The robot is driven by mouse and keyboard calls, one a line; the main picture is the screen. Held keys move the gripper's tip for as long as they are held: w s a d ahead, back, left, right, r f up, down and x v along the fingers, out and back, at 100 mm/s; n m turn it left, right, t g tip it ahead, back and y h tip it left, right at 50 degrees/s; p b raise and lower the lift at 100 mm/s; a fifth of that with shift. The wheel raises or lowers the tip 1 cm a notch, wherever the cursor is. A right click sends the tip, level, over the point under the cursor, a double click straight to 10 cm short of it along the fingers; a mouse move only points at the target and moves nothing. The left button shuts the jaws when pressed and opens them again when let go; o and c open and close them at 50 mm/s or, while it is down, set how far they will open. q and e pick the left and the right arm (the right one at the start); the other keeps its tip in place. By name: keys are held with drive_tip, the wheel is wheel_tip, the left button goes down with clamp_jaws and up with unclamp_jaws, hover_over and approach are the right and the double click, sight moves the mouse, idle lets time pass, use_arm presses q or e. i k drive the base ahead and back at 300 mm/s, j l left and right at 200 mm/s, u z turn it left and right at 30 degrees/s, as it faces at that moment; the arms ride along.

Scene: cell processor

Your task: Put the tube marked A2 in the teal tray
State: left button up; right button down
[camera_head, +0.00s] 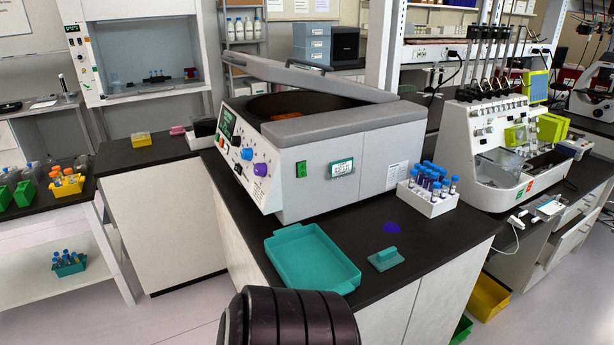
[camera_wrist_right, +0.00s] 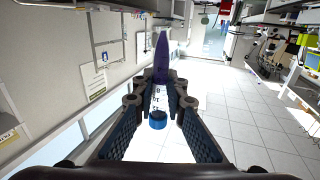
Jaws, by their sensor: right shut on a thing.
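My right gripper (camera_wrist_right: 160,92) is shut on a tube (camera_wrist_right: 161,58) with a purple conical end, dark printed marks and a blue cap. In the right wrist view the cone points up the picture and the cap lies between the fingers. I cannot read an A2 mark on it. The empty teal tray (camera_head: 308,258) lies on the black bench in the head view. A white rack (camera_head: 428,204) of several blue-capped tubes stands to its right. The right gripper and held tube do not show in the head view. My left gripper is in neither view.
A large centrifuge (camera_head: 325,170) with its lid raised stands behind the tray. A white analyzer (camera_head: 490,150) stands on the right. My black arm part fills the bottom centre.

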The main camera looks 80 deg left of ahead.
sight(313, 266)
drive_tip(key=k+j, duration=0.15)
drive_tip(key=j, duration=0.4)
drive_tip(key=k+j, duration=0.2)
drive_tip(key=j, duration=0.3)
drive_tip(key=k+j, duration=0.15)
drive_tip(key=j, duration=0.4)
drive_tip(key=k+j, duration=0.2)
drive_tip(key=j, duration=0.3)
drive_tip(key=k+j, duration=0.15)
drive_tip(key=j, duration=0.4)
drive_tip(key=k+j, duration=0.2)
drive_tip(key=j, duration=0.35)
drive_tip(key=k+j, duration=0.15)
drive_tip(key=j, duration=0.35)
drive_tip(key=k+j, duration=0.2)
drive_tip(key=j, duration=0.35)
